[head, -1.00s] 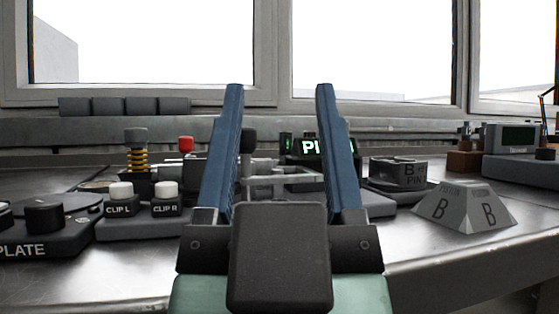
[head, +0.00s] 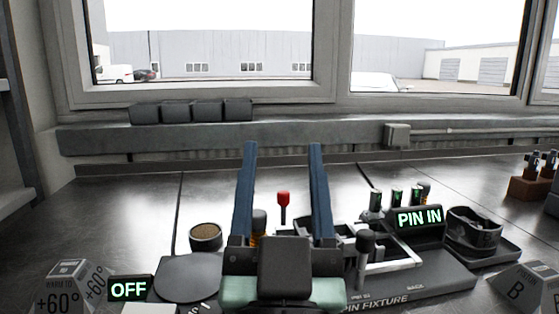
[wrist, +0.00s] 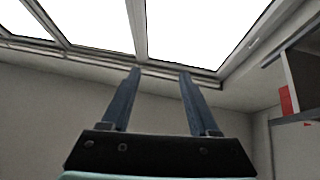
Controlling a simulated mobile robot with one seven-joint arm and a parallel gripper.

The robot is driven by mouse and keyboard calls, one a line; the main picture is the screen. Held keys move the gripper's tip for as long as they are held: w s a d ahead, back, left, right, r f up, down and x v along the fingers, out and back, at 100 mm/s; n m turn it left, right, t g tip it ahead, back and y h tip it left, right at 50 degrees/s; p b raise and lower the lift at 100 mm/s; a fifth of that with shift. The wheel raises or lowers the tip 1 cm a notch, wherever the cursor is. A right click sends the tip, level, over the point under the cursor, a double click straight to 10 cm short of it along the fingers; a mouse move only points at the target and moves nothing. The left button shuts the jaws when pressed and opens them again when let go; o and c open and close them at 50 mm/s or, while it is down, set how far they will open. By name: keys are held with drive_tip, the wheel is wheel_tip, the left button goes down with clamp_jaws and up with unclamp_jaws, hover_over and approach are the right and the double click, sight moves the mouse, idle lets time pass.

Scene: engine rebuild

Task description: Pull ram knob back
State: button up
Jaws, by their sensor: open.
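The pin fixture (head: 440,287) stands on the bench at right of centre, its front label partly covered by my gripper. A dark upright knob (head: 366,242) stands on it, just right of my gripper; it looks like the ram knob. A sign (head: 419,218) on the fixture reads PIN IN in green. My gripper (head: 283,148) is open and empty, its two blue fingers upright and apart, touching no knob that I can see. In the wrist view my gripper (wrist: 159,72) shows only the windows and wall beyond it.
A red knob (head: 283,197) shows behind the fingers. A round brown-topped cup (head: 205,236) and an OFF sign (head: 129,289) are at left. A dark holder (head: 474,231) and a grey block marked B (head: 520,290) are at right.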

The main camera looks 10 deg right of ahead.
drive_tip(key=w+d+f+m+g+h+p, duration=0.15)
drive_tip(key=d+f+g+p, duration=0.35)
drive_tip(key=p, duration=0.5)
drive_tip(key=g+h+p, duration=0.1)
drive_tip(key=g+p, duration=0.2)
drive_tip(key=p, duration=0.8)
approach(365, 239)
drive_tip(key=w, duration=0.1)
drive_tip(key=shift+m, duration=0.25)
drive_tip(key=x, duration=0.4)
drive_tip(key=p+x, duration=0.1)
drive_tip(key=x, duration=0.4)
drive_tip(key=p+x, duration=0.1)
drive_tip(key=x, duration=0.3)
drive_tip(key=shift+d+f, duration=0.2)
drive_tip(key=shift+d, duration=0.15)
clamp_jaws()
